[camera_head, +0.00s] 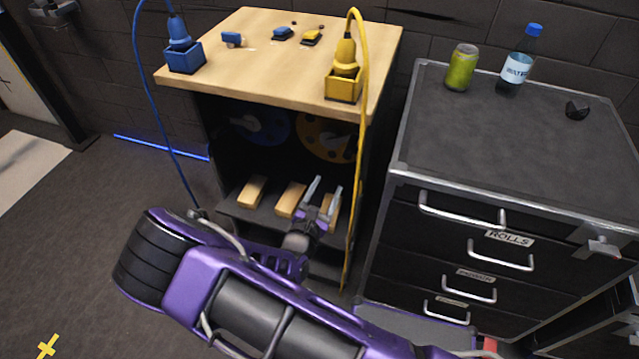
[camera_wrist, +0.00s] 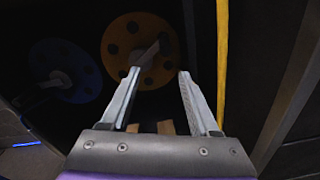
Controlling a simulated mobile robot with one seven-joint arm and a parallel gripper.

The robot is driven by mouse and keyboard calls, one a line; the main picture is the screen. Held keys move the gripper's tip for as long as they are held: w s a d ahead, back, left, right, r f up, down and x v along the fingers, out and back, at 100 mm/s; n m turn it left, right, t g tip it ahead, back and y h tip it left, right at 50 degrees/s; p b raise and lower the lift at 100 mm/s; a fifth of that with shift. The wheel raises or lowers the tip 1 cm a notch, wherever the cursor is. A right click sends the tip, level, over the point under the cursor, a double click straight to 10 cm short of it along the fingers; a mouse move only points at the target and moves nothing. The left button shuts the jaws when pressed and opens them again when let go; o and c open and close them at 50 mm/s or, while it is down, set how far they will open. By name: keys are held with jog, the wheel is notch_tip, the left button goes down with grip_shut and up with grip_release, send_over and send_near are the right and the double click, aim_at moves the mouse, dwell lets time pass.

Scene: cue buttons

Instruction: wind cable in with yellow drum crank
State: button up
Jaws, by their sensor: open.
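The yellow drum (camera_head: 325,138) is an orange-yellow disc with dark holes, inside the dark cabinet under the wooden top. In the wrist view the yellow drum (camera_wrist: 140,52) shows ahead, with a grey crank (camera_wrist: 148,54) at its middle. The yellow cable (camera_head: 361,110) runs from a yellow plug (camera_head: 345,62) in a yellow box on the top, down the cabinet's right front. It shows as a strip right of my fingers in the wrist view (camera_wrist: 222,60). My gripper (camera_head: 322,188) is open and empty in front of the cabinet, pointing at the drum and apart from it.
A blue drum (camera_head: 262,128) sits left of the yellow one. Wooden blocks (camera_head: 291,200) lie on the lower shelf below my gripper. A blue cable (camera_head: 150,100) hangs at left. A black drawer cabinet (camera_head: 480,220) stands close at right, bearing a can (camera_head: 461,67) and bottle (camera_head: 518,62).

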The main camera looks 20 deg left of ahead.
jog(key=shift+a+r+m+y+b, duration=0.1)
jog(key=shift+a+r+m+b, duration=0.25)
jog(key=shift+m, duration=1.4)
jog(key=shift+a+r+m+y+b, duration=0.1)
jog(key=shift+a+r+m+b, duration=0.25)
jog(key=shift+m, duration=1.35)
jog(key=shift+a+r+m+y+b, duration=0.15)
jog(key=shift+r+m, duration=0.3)
jog(key=shift+m, duration=1.3)
jog(key=shift+c, duration=0.2)
